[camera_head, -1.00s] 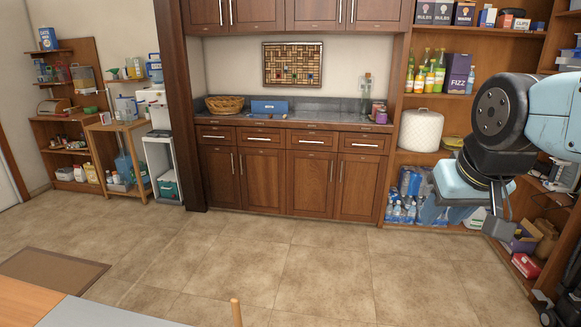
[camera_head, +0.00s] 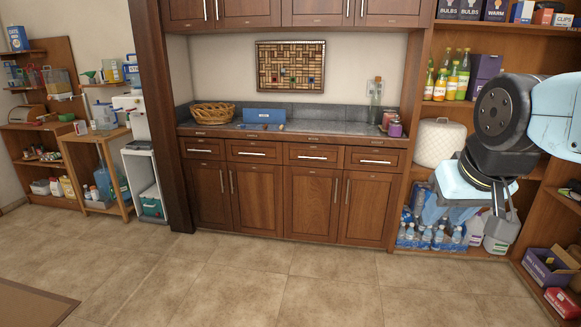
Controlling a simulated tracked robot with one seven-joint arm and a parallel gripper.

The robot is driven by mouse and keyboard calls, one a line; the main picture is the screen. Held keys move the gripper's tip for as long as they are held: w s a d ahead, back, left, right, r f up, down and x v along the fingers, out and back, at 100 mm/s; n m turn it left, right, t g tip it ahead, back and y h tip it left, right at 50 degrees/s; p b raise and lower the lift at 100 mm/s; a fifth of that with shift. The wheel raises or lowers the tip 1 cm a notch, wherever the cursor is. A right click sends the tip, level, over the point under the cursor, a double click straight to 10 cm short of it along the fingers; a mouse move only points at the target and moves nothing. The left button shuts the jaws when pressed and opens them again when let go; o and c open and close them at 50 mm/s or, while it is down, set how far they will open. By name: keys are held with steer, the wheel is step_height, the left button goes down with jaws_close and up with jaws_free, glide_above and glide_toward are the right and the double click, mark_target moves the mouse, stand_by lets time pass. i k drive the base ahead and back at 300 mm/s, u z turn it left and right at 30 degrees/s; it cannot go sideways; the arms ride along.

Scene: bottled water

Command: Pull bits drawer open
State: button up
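A row of shut drawers runs under the counter's edge in the wooden cabinet: a far left drawer (camera_head: 203,146), a middle left drawer (camera_head: 253,150), a middle right drawer (camera_head: 315,155) and a far right drawer (camera_head: 375,160). Each has a pale bar handle. Small labels sit above them, too small to read, so I cannot tell which is the bits drawer. My gripper (camera_head: 458,192) hangs at the right of the picture, in front of the shelves and apart from the drawers. Its fingers are not clear, and I see nothing held.
Tiled floor (camera_head: 250,285) in front of the cabinet is clear. Cabinet doors (camera_head: 256,199) below the drawers are shut. Bottled water (camera_head: 425,240) and a purple box (camera_head: 549,266) are at the right. A wooden stand (camera_head: 95,165) is at the left.

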mark_target(257, 151)
steer(key=i, duration=2.2)
steer(key=u, duration=1)
steer(key=i, duration=1)
steer(key=z, duration=0.05)
